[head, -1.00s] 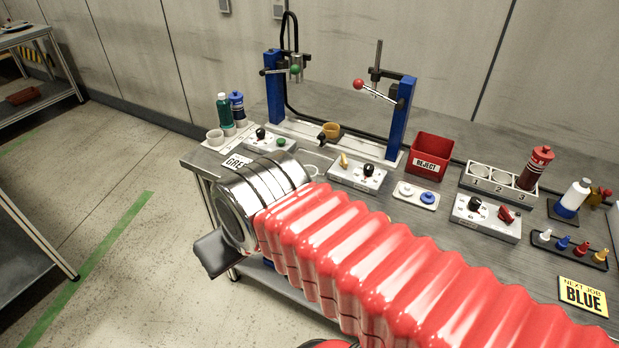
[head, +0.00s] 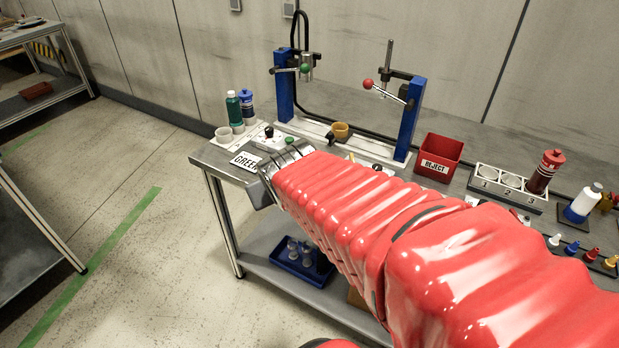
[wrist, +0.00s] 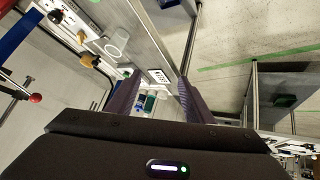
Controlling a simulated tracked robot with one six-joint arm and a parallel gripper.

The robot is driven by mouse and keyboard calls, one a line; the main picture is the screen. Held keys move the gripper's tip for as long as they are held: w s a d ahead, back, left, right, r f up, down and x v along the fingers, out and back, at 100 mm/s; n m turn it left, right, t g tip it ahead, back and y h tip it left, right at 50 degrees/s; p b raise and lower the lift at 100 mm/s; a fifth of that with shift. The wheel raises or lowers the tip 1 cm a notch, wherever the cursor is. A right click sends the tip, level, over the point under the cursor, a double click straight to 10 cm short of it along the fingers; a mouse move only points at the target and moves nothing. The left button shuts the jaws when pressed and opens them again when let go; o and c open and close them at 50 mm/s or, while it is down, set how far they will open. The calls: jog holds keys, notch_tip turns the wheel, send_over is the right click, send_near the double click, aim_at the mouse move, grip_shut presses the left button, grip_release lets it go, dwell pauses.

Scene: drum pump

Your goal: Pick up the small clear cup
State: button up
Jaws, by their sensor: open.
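A clear, round cup (wrist: 115,43) is near the top left of the wrist view, beside a white panel on the bench. In the head view I cannot make it out; my arm covers that part of the bench. My gripper (wrist: 156,80) is open and empty, with its two dark fingers apart. The cup lies beyond the left finger, apart from it. In the head view only a grey part of the gripper (head: 260,193) shows at the bench's left front edge; its fingertips are hidden.
A pale cup (head: 223,134) and green and blue bottles (head: 234,111) stand at the bench's left end, near a GREEN label (head: 245,160). A blue tray (head: 300,262) sits below.

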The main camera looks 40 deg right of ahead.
jog(key=w+d+f+t, duration=0.1)
jog(key=d+f, duration=0.3)
jog(key=d, duration=0.2)
jog(key=w+d+f+t, duration=0.1)
jog(key=d+f, duration=0.2)
jog(key=d, duration=0.3)
jog(key=d+f+t, duration=0.2)
jog(key=d+f, duration=0.2)
jog(key=d, duration=0.2)
jog(key=shift+w+d+f+m, duration=0.15)
jog(key=shift+w+f+m, duration=0.15)
jog(key=shift+w, duration=0.1)
jog(key=shift+s+d+f+t, duration=0.1)
jog(key=shift+s+f+t, duration=0.15)
jog(key=shift+f+t, duration=0.05)
jog(key=shift+w, duration=0.1)
